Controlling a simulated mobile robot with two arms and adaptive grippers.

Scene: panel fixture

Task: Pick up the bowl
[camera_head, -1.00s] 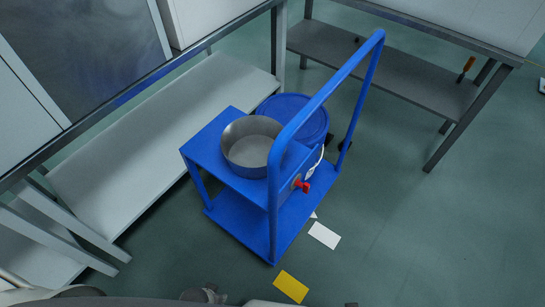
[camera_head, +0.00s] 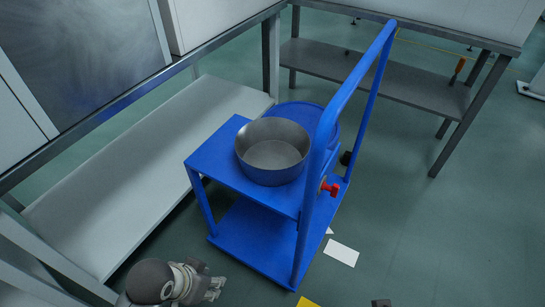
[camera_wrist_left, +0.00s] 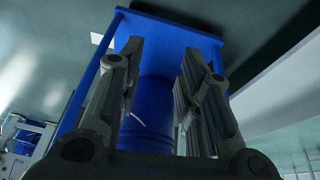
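A grey metal bowl (camera_head: 272,151) stands upright on the top shelf of a blue trolley (camera_head: 217,163). My left gripper (camera_head: 214,288) is low at the bottom left in the head view, in front of the trolley and well apart from the bowl. In the left wrist view, the fingers of my left gripper (camera_wrist_left: 165,58) are spread, with nothing held between them. The blue trolley (camera_wrist_left: 178,28) and a blue bucket (camera_wrist_left: 156,95) show beyond the fingers; the bowl cannot be made out there.
The trolley's tall blue handle (camera_head: 345,90) rises right of the bowl. A blue round container (camera_head: 300,112) is partly hidden behind the bowl. A red knob (camera_head: 330,189) sticks out at the trolley's side. A grey bench shelf (camera_head: 130,165) is at the left. Floor at the right is open.

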